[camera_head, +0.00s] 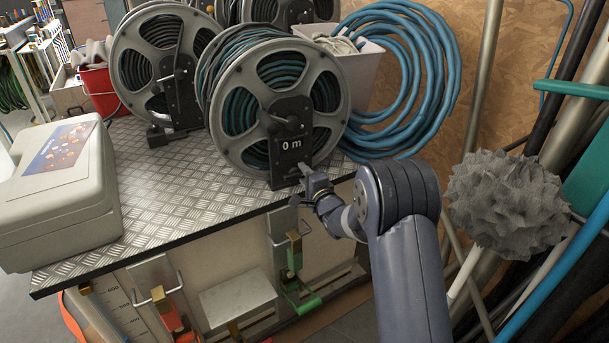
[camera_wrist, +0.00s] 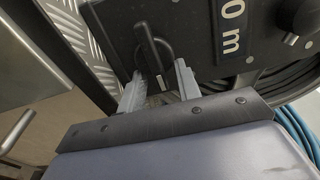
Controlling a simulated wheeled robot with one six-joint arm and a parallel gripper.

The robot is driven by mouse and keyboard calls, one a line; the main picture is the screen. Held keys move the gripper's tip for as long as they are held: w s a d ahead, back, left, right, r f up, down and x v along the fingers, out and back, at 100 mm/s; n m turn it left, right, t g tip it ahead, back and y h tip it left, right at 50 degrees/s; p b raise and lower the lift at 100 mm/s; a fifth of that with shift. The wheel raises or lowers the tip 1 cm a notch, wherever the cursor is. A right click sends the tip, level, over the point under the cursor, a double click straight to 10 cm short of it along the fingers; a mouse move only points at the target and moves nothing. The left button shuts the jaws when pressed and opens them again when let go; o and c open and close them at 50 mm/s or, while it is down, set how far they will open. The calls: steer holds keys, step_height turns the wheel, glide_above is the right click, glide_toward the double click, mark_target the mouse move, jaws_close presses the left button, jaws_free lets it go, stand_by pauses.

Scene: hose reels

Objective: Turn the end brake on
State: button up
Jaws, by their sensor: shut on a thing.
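The end reel (camera_head: 272,100) is a grey-rimmed hose reel with dark teal hose, standing at the front edge of the bench. Its black front plate (camera_head: 290,133) reads "0 m"; the plate also fills the top of the wrist view (camera_wrist: 192,42). The brake lever (camera_wrist: 150,48) is a black bar low on this plate, beside a rounded loop. My gripper (camera_head: 305,172) is at the foot of the plate. In the wrist view its pale fingers (camera_wrist: 158,82) are on either side of the lever's lower end, shut on it. The lever is too small to make out in the head view.
A second reel (camera_head: 160,62) stands to the left, with more reels behind. A grey case (camera_head: 62,190) lies on the left of the chequered metal bench (camera_head: 165,185). Blue hose coils (camera_head: 425,85) hang on the right wall. A grey spiky lump (camera_head: 508,200) and pipes crowd the right.

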steer(key=shift+s+a+f, duration=0.1)
steer(key=shift+f, duration=0.05)
steer(key=o, duration=0.9)
steer(key=v, duration=1)
steer(key=shift+s+d+p, duration=0.2)
steer(key=shift+s+p, duration=0.15)
steer(key=shift+w, duration=0.1)
steer(key=x, duration=1)
steer(key=shift+w+a+b, duration=0.15)
steer(key=shift+w+b, duration=0.2)
